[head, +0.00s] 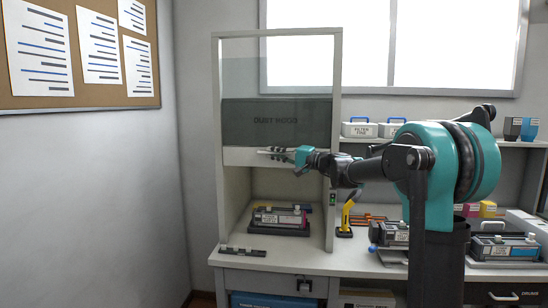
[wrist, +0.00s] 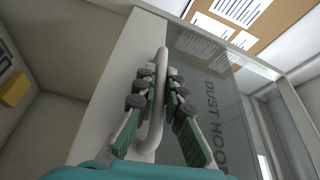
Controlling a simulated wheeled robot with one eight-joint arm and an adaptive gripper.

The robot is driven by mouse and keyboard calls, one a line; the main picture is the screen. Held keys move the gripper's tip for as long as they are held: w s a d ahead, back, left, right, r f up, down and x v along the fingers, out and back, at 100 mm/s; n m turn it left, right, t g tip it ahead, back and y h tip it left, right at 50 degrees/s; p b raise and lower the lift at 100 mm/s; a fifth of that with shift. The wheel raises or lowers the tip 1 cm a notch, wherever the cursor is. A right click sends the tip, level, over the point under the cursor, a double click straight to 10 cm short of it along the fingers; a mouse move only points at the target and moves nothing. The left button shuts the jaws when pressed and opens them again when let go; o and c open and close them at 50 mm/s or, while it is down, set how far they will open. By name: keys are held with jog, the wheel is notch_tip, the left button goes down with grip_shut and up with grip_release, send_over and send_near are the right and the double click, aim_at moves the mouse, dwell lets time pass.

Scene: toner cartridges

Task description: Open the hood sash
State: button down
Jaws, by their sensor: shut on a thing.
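The dust hood (head: 226,130) is a tall pale cabinet on the bench. Its glass sash (head: 276,80) is partly raised, with an opening below its bottom rail (head: 235,157). My gripper (head: 285,153) is at the rail in the head view. In the wrist view my gripper (wrist: 158,90) has its two fingers on either side of the pale bar handle (wrist: 161,60), shut on it. The sash glass also shows in the wrist view (wrist: 195,75), with the hood's lettering beside the fingers.
A dark strip (head: 243,251) lies at the front edge. A yellow tool (head: 346,216) stands right of the hood, and more cartridges (head: 505,246) lie farther right. White filter boxes (head: 360,129) are on the shelf.

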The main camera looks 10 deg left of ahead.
jog(key=c, duration=1.6)
grip_release()
jog(key=v, duration=1.2)
jog(key=s+d+f+n+g+h, duration=0.1)
jog(key=s+f+h, duration=0.3)
jog(key=s+f, duration=0.6)
jog(key=s+d+f+n+g+h, duration=0.1)
jog(key=s+f+h, duration=0.3)
jog(key=f, duration=1)
jog(key=s+d+f+g+h, duration=0.1)
jog(key=s+d+f+h, duration=0.8)
jog(key=s+d+f, duration=0.7)
jog(key=s+f, duration=0.3)
jog(key=s, duration=0.1)
jog(key=shift+d+f+n, duration=0.3)
jog(key=shift+f+n, duration=0.05)
jog(key=shift+n, duration=0.05)
